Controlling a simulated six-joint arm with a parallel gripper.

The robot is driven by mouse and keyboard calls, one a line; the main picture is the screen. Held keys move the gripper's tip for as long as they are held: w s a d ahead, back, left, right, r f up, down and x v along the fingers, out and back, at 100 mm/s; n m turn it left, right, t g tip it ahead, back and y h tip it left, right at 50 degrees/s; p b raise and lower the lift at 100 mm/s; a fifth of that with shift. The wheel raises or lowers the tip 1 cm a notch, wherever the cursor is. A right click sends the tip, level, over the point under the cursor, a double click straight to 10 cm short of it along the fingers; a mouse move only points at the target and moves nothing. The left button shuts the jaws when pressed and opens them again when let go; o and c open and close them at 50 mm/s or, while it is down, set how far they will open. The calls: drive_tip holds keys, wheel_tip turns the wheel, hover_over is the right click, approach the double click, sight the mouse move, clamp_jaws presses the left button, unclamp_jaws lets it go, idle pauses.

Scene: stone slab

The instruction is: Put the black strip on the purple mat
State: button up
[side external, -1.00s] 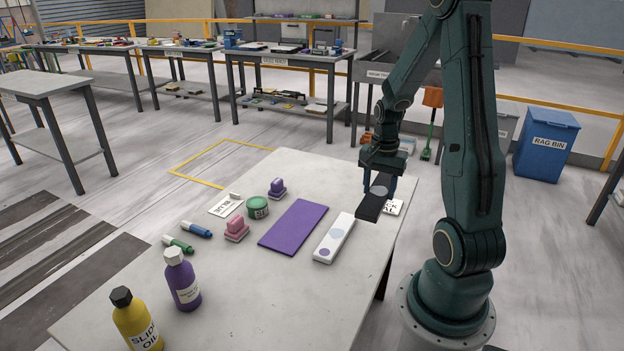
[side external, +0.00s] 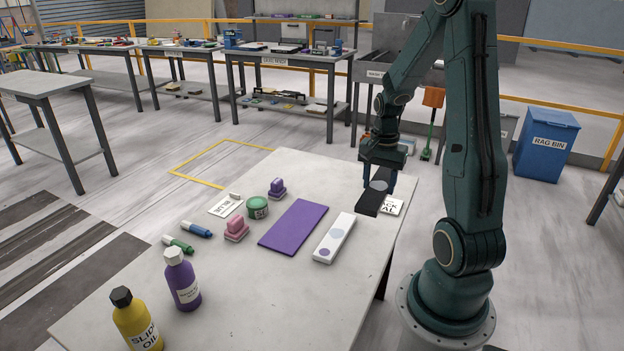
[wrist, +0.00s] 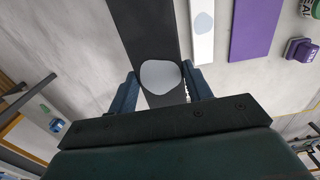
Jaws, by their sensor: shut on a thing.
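The black strip (side external: 368,202) with a pale grey oval is held in my gripper (side external: 379,184) above the right part of the slab. In the wrist view the strip (wrist: 143,32) runs between the two blue fingers of my gripper (wrist: 163,88), which are shut on it around the oval. The purple mat (side external: 293,228) lies flat and bare on the slab, left of the strip, with a white strip between them. The mat also shows at the upper right of the wrist view (wrist: 255,28).
The white strip (side external: 334,238) with round spots lies just right of the mat. A white labelled card (side external: 393,206) lies beside the black strip. A green tin (side external: 257,207), a pink stamp (side external: 236,228) and a purple stamp (side external: 277,188) stand left of the mat. Bottles and markers are at the front left.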

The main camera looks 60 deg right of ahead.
drive_tip(key=w+d, duration=0.2)
drive_tip(key=w, duration=1)
drive_tip(key=r, duration=0.1)
hover_over(296, 223)
wheel_tip(296, 223, down, 20)
drive_tip(key=shift+w+a+r, duration=0.1)
idle(0.8)
drive_tip(key=o, duration=1.3)
wheel_tip(296, 223, up, 12)
idle(0.3)
